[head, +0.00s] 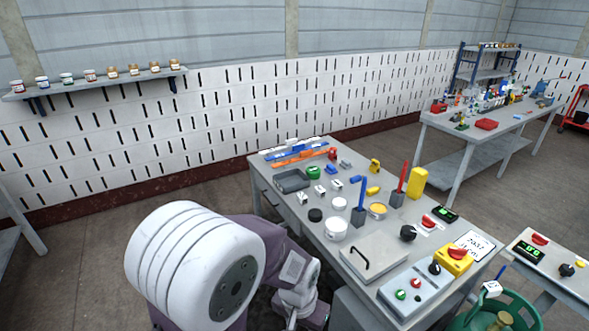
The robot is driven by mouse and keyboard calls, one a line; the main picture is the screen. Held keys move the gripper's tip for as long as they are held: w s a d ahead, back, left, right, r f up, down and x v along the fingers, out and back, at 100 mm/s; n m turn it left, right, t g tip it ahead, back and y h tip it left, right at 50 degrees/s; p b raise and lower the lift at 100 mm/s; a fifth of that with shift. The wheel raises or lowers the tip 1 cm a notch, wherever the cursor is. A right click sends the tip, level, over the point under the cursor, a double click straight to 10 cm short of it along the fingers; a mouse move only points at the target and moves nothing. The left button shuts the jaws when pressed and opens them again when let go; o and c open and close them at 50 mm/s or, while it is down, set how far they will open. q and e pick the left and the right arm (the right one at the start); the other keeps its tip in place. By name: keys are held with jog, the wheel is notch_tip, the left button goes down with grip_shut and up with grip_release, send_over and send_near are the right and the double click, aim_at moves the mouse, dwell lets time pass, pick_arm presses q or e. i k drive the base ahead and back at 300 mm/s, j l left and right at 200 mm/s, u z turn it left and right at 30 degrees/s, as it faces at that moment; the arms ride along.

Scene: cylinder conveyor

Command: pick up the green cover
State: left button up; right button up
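A small round green piece (313,172), which looks like the green cover, sits near the far end of the grey workbench (262,172). It is just right of a dark grey tray (292,181) and in front of an orange bar (300,157). It is small here, so I cannot tell its exact shape. My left arm shows at the lower left and centre, folded beside the bench's near left side, well away from the green piece. I do not make out gripper fingers at its end. My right gripper is not in view.
The bench holds a red marker on a stand (402,179), a blue marker on a stand (361,198), white tubs (336,228), a handled grey plate (374,256) and a control box (415,291). Floor left of the bench is clear.

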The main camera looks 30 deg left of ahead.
aim_at(314, 172)
jog(key=i+j, duration=0.15)
jog(key=j, duration=0.25)
jog(key=i+j, duration=0.15)
jog(key=j, duration=0.25)
jog(key=i+j, duration=0.1)
jog(key=j, duration=0.3)
jog(key=i+j+z, duration=0.1)
jog(key=j, duration=0.3)
jog(key=i+j, duration=0.2)
jog(key=j, duration=0.25)
jog(key=i+j, duration=0.1)
jog(key=j, duration=0.3)
jog(key=i+j, duration=0.1)
jog(key=j, duration=0.3)
jog(key=i+j, duration=0.35)
jog(key=i, duration=0.2)
jog(key=i+j+z, duration=0.15)
jog(key=i+j, duration=0.2)
jog(key=i, duration=0.15)
